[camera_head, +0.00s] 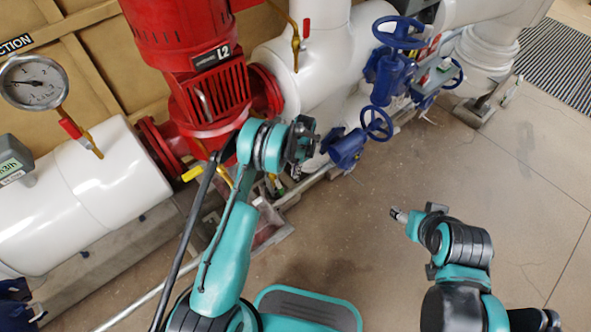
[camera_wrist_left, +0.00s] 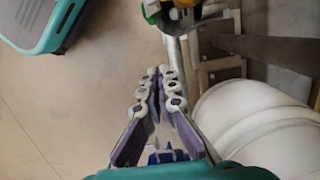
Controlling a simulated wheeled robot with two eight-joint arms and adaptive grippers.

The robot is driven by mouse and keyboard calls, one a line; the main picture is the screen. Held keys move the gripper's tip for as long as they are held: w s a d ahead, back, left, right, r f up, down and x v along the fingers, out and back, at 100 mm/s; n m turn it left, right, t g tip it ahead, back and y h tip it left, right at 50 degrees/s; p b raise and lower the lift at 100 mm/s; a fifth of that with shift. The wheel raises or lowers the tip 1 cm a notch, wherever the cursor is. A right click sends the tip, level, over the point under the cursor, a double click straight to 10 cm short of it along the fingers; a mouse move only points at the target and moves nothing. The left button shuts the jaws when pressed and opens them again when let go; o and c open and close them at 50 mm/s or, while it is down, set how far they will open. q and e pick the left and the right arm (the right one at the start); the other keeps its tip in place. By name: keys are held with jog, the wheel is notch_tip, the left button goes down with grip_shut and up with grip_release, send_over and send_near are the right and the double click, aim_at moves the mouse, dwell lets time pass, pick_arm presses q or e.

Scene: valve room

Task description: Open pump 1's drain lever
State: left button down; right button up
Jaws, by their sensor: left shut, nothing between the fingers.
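A red pump (camera_head: 205,85) with a label that seems to read "L2" stands at the upper left in the head view. A small yellow lever (camera_head: 192,173) shows below it, partly behind my left arm; I cannot tell whether it is the drain lever. My left gripper (camera_head: 303,141) is to the right of the pump, in front of the white pipe. Its fingers are together and empty in the left wrist view (camera_wrist_left: 160,74). A yellow part (camera_wrist_left: 184,4) shows at that view's top, beyond the fingertips. My right gripper (camera_head: 398,215) is over open floor, too small to judge its jaws.
Blue handwheel valves (camera_head: 377,122) stand close to the right of my left gripper. White pipes (camera_head: 75,195) and a gauge (camera_head: 32,82) with a red-handled valve (camera_head: 70,128) are at left. The floor at right is clear up to a grating (camera_head: 562,65).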

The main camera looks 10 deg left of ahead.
aim_at(280, 188)
pick_arm(q)
jog(key=s+a+f+b, duration=0.2)
jog(key=s+f, duration=0.1)
jog(key=f, duration=0.1)
jog(key=shift+s+a+f+b, duration=0.25)
jog(key=shift+s+a+b, duration=0.1)
jog(key=shift+s+a, duration=0.05)
jog(key=shift+s+a+f, duration=0.2)
jog(key=shift+s+a, duration=0.15)
jog(key=shift+s, duration=0.2)
